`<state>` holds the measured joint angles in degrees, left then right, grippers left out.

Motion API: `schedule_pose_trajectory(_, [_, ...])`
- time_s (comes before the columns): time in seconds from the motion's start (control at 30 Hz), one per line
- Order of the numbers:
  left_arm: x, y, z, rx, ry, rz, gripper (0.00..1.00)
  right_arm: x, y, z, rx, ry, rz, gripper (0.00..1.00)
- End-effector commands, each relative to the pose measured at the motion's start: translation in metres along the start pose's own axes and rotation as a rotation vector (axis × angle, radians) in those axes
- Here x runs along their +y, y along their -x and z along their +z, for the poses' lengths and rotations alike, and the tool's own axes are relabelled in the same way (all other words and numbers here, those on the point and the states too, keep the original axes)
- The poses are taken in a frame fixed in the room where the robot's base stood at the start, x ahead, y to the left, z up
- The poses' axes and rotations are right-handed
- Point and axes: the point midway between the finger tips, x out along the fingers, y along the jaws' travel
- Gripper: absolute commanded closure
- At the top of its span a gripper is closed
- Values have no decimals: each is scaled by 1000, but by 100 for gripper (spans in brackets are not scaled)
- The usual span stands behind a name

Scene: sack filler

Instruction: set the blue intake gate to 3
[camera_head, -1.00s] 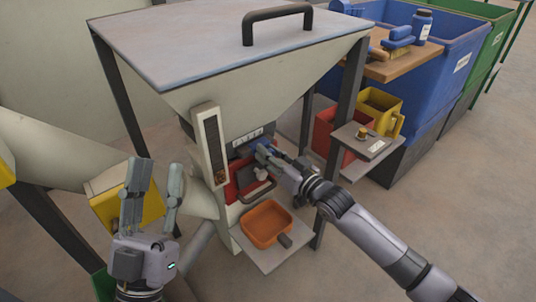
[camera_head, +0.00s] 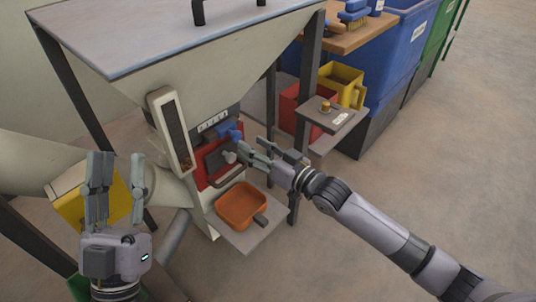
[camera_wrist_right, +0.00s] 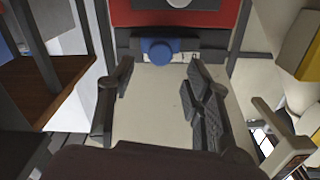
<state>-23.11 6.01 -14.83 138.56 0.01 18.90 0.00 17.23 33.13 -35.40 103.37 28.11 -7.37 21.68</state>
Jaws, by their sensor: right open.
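The blue intake gate handle (camera_head: 229,132) sits on the front of the hopper machine, just under a pale marked scale (camera_head: 213,121). The marks are too small to read, so I cannot tell its setting. In the right wrist view the blue knob (camera_wrist_right: 159,50) shows beyond my open fingers, roughly between their lines. My right gripper (camera_head: 254,152) is open and empty, a little right of and below the blue handle, apart from it. In the wrist view its fingers (camera_wrist_right: 160,105) are spread wide. My left gripper (camera_head: 117,180) is open and empty at the left, away from the gate.
A red panel (camera_head: 207,178) with a dark plate and pale knob lies below the blue handle. An orange tray (camera_head: 242,205) stands on a shelf beneath. A tall gauge (camera_head: 172,130) is left of it. A frame leg (camera_head: 309,85) stands right of the gate.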

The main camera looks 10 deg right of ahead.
Motion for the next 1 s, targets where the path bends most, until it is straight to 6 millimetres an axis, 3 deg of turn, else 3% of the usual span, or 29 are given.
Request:
schedule_pose_trajectory(0.1, [0,0,0,1,0,0,65,0,24,1,-2,0,0,54])
schedule_pose_trajectory(0.3, [0,0,0,1,0,0,65,0,46,1,-1,1,0,54])
schedule_pose_trajectory(0.87, [0,0,0,1,-1,0,65,0,50,0,1,1,0,54])
schedule_pose_trajectory(1.0, [-2,2,16,-76,-4,-4,65,-6,53,12,-35,1,14,54])
